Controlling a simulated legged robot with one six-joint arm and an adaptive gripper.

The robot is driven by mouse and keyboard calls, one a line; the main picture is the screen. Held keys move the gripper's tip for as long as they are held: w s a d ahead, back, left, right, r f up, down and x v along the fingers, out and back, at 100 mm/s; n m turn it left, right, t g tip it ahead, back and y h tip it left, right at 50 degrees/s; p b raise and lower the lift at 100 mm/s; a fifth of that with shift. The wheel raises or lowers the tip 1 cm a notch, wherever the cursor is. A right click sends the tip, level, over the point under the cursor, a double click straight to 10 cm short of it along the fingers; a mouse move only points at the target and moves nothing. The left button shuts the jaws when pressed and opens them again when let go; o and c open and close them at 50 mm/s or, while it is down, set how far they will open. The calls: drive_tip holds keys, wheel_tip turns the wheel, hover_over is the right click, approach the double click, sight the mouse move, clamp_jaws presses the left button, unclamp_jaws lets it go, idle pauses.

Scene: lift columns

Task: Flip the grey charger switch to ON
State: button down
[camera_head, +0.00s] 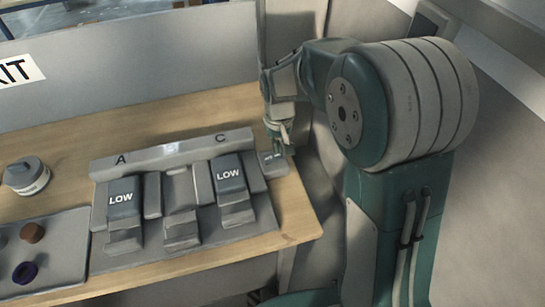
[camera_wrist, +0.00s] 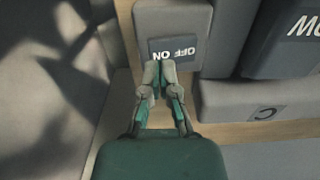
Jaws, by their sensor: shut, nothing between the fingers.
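The grey charger switch (camera_head: 272,164) is a small grey block at the right end of the lift unit, close to the table's right edge. In the wrist view its grey body (camera_wrist: 172,17) is at the top centre, with a dark label reading OFF and ON, upside down (camera_wrist: 178,52). My gripper (camera_wrist: 160,72) is shut and empty, its fingertips at the label's lower edge on the ON side. In the head view my gripper (camera_head: 281,147) points down at the switch from behind. I cannot tell whether the fingertips touch it, nor which way it is set.
The lift unit (camera_head: 170,154) has columns marked A and C, both with LOW on top, and an unmarked one between. A grey tray (camera_head: 60,262) with small round pieces and a grey round container (camera_head: 27,175) are at left. A wall closes the right side.

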sight(278, 154)
drive_tip(key=shift+f, duration=0.95)
idle(0.5)
drive_tip(key=shift+r, duration=3.55)
drive_tip(key=shift+r, duration=0.1)
drive_tip(key=s+d+r+m+t, duration=0.1)
drive_tip(key=s+d+r, duration=0.3)
drive_tip(key=s, duration=0.7)
drive_tip(key=s+d+r+m+t, duration=0.1)
drive_tip(key=s+d+r+t, duration=0.3)
drive_tip(key=s, duration=0.7)
wheel_tip(278, 154, up, 2)
drive_tip(key=shift+s+d+r+t, duration=0.15)
drive_tip(key=shift+d+t, duration=0.15)
drive_tip(key=shift+d, duration=0.45)
